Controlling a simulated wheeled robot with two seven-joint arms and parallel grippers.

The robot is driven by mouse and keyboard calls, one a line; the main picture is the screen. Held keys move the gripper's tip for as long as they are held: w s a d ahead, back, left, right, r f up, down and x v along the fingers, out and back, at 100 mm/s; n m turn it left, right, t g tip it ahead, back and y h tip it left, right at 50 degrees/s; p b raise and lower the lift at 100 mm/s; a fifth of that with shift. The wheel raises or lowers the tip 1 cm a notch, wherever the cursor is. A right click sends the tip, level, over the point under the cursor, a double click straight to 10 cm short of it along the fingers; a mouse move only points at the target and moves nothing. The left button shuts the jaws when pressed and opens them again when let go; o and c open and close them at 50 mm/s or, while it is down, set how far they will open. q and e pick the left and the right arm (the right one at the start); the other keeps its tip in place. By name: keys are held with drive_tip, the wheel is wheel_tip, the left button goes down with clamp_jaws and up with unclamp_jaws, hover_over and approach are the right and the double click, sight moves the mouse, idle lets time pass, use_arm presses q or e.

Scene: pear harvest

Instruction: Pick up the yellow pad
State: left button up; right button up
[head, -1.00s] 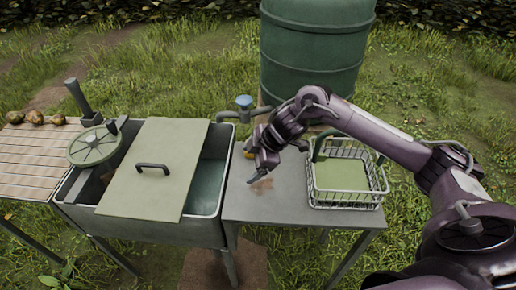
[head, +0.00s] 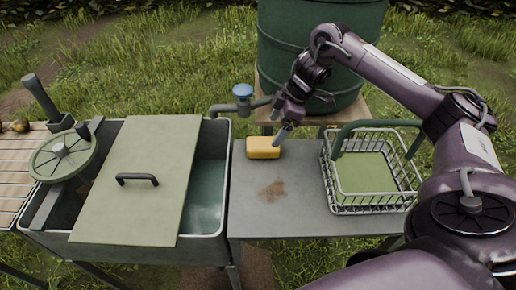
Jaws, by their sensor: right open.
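The yellow pad (head: 263,148) lies at the back left of the grey side table, close to the sink's right edge. My right gripper (head: 283,127) is above and just right of the pad, pointing down. It is open and empty, and one finger reaches down near the pad's right end. I cannot tell whether that finger touches the pad. My left gripper is not in view.
A wire basket (head: 372,205) stands on the grey table (head: 290,222) at right. A brown stain (head: 271,190) marks the tabletop. The sink, partly covered by a green lid (head: 140,195), is at left. A blue-topped tap (head: 242,92) and green barrel (head: 300,30) stand behind.

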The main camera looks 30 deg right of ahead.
sight(264, 142)
drive_tip(key=f, duration=0.1)
drive_tip(key=w+f+b, duration=0.1)
drive_tip(key=f, duration=0.1)
drive_tip(key=shift+w+a+f, duration=0.3)
drive_tip(key=shift+a, duration=0.05)
drive_tip(key=shift+a+f, duration=0.15)
drive_tip(key=shift+f, duration=0.1)
drive_tip(key=x, duration=0.4)
drive_tip(key=shift+w+a+f, duration=0.1)
drive_tip(key=shift+w+f, duration=0.15)
drive_tip(key=shift+f, duration=0.1)
use_arm(q)
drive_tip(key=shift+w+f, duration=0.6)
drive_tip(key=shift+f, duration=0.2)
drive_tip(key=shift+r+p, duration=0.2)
drive_tip(key=shift+p, duration=0.15)
use_arm(e)
drive_tip(key=shift+f, duration=0.25)
drive_tip(key=shift+c, duration=0.3)
drive_tip(key=c, duration=1)
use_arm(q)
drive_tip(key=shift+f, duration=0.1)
use_arm(e)
drive_tip(key=shift+r, duration=0.1)
